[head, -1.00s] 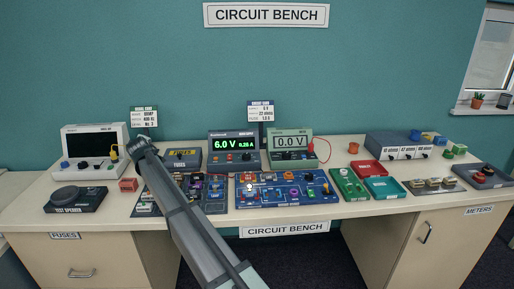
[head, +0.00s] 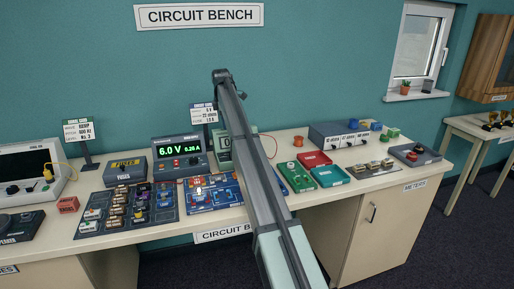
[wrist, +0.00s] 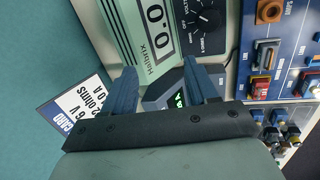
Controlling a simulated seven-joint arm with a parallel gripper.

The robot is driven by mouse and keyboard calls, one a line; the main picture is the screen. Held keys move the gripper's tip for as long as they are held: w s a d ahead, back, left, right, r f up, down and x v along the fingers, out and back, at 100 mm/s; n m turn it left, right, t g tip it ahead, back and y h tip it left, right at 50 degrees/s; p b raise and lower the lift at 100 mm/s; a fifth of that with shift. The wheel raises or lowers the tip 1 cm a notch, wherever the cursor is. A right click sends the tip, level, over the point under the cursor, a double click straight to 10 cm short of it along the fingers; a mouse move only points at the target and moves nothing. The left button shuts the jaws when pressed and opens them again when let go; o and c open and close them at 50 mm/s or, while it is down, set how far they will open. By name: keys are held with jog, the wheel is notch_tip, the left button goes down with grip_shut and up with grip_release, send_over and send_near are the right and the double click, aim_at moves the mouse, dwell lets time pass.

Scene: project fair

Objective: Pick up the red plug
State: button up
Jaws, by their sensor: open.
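My gripper (wrist: 158,78) shows in the wrist view with its two dark blue fingers apart and nothing between them. It is above the bench near the pale green meter (wrist: 158,35) and the power supply (wrist: 165,96). I cannot make out the red plug for sure in either current view. In the head view a thin red wire (head: 272,143) curves beside the meter (head: 224,150). My arm covers much of the meter and the area there, and hides my gripper.
The blue circuit board (head: 213,190) lies before the power supply (head: 178,153). Red (head: 315,158) and green (head: 330,176) trays stand right of my arm. A card on a stand (head: 203,114) rises behind the supply. A grey box with a red top part (head: 409,154) is far right.

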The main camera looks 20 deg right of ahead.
jog(key=s+d+r+g, duration=0.1)
jog(key=s+d, duration=0.1)
jog(key=d, duration=0.4)
jog(key=s+d+r+g, duration=0.1)
jog(key=s+d+r, duration=0.1)
jog(key=d, duration=0.5)
jog(key=shift+n+y, duration=0.4)
notch_tip(320, 180, down, 9)
jog(key=shift+w+r, duration=0.1)
jog(key=shift+w, duration=0.05)
jog(key=shift+d+f, duration=0.2)
jog(key=shift+f, duration=1.15)
jog(key=shift+d+f, duration=0.15)
jog(key=shift+f, duration=1.15)
grip_shut()
